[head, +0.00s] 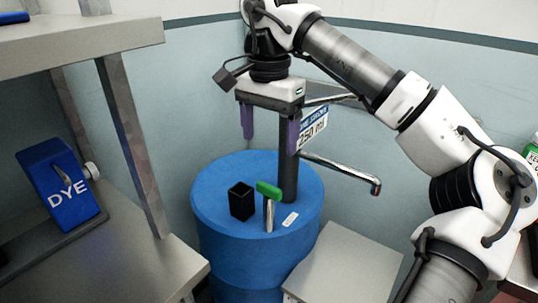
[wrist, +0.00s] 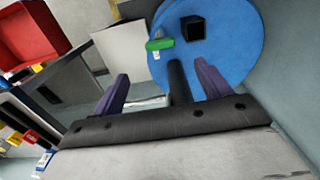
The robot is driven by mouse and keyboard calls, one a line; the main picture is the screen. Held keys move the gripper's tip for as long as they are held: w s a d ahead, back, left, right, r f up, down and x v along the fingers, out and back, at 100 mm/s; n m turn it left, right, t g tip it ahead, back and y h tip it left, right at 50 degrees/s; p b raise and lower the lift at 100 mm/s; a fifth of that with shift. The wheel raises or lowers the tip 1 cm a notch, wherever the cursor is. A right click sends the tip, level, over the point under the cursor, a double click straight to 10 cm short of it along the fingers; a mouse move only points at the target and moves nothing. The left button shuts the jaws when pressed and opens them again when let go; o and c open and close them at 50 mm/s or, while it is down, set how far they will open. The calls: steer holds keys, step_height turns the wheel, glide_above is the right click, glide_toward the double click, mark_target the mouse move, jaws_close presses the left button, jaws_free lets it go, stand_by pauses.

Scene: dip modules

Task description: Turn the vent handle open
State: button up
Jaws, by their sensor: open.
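A green-topped handle (head: 269,190) on a short metal stem stands on the lid of a blue drum (head: 220,205). It looks like the vent handle, and its green bar also shows in the wrist view (wrist: 159,44). My gripper (head: 270,136) is open and empty, with its two purple fingers spread and pointing down above the drum. The handle lies below the fingers and apart from them. In the wrist view my gripper (wrist: 162,75) has the handle beyond its fingertips.
A dark post (head: 288,175) with a chrome spout (head: 345,170) and a sign (head: 313,128) rises from the lid close to my gripper. A black open box (head: 241,201) sits left of the handle. A grey cabinet (head: 345,265) stands at right; a shelf with a blue DYE box (head: 60,187) at left.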

steer(key=shift+r, duration=1.2)
